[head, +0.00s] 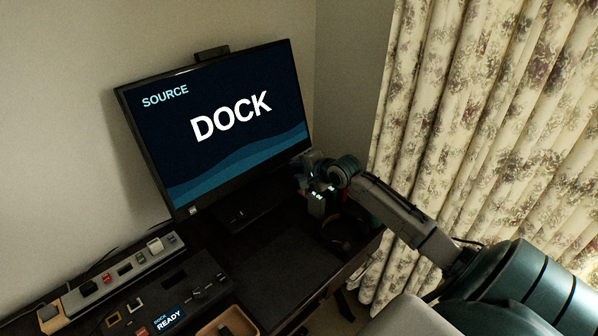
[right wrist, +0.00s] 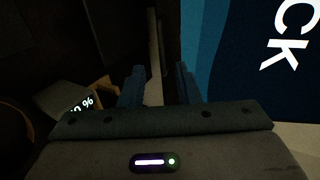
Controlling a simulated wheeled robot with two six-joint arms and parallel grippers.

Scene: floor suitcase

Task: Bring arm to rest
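My right arm reaches in from the lower right in the head view. My right gripper (head: 310,168) is by the lower right corner of the monitor (head: 220,125), above the back right of the desk. In the right wrist view its two fingers (right wrist: 158,80) stand apart with nothing seen between them, so it is open and empty. The monitor fills the right of that view; whether the gripper touches it I cannot tell. My left gripper is not in view.
A small device with lit marks (head: 318,203) and dark headphones (head: 345,236) are under my right gripper. A dock reading READY (head: 205,277), a power strip (head: 120,272) and a wooden tray (head: 207,330) are at left. A patterned curtain (head: 480,120) hangs right. The desk mat (head: 275,268) looks bare.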

